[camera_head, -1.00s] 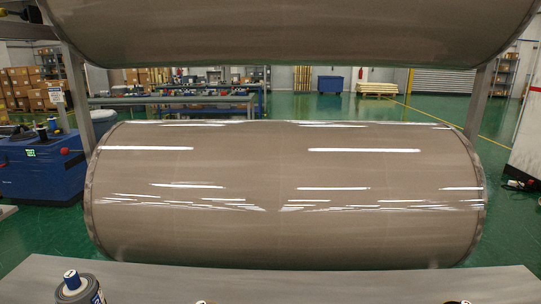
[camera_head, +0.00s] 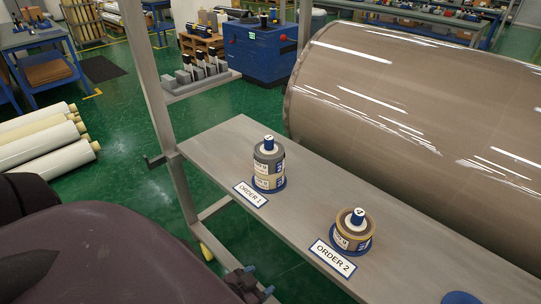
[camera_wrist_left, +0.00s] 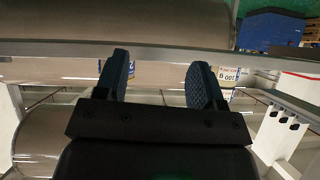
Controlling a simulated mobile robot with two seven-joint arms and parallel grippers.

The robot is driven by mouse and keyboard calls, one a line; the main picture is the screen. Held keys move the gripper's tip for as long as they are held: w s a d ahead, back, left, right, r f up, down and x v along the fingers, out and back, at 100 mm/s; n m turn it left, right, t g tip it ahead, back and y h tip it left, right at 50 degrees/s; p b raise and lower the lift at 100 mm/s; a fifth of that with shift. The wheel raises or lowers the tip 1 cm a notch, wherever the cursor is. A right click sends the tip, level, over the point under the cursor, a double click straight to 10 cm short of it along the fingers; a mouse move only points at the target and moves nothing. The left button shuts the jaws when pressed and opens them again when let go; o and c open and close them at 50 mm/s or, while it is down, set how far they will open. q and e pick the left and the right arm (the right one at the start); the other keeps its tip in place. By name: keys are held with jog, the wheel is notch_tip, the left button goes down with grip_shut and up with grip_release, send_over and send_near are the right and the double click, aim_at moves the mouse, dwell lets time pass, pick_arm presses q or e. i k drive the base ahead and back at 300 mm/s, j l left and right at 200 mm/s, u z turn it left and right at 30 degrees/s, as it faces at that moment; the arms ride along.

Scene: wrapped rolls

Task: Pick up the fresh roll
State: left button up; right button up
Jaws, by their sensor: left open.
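Small wrapped rolls sit on blue-based posts on the grey shelf (camera_head: 235,150). The ORDER 1 stack (camera_head: 269,165) has a grey roll over a cream one. The ORDER 2 post holds a tan roll (camera_head: 352,232). I cannot tell which one is the fresh roll. My left gripper (camera_head: 258,281) is low, in front of the shelf's front edge, apart from the rolls. In the left wrist view the left gripper's fingers (camera_wrist_left: 160,78) are spread with nothing held between them. A labelled roll (camera_wrist_left: 230,76) shows there, partly hidden behind the right finger. My right gripper is out of view.
A large brown wrapped roll (camera_head: 400,100) lies behind the shelf. An upright post (camera_head: 160,110) stands at the shelf's left end, with a small tool rack (camera_head: 203,82) beside it. Another blue base (camera_head: 460,298) shows at the bottom edge. White rolls (camera_head: 45,150) lie at left.

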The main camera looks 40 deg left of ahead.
aim_at(269, 158)
jog(key=j+z, duration=0.2)
jog(key=j, duration=0.3)
jog(key=k+j+z, duration=0.2)
jog(key=j, duration=0.25)
jog(key=j+z, duration=0.25)
jog(key=j, duration=0.25)
jog(key=k+j+z, duration=0.2)
jog(key=j, duration=0.25)
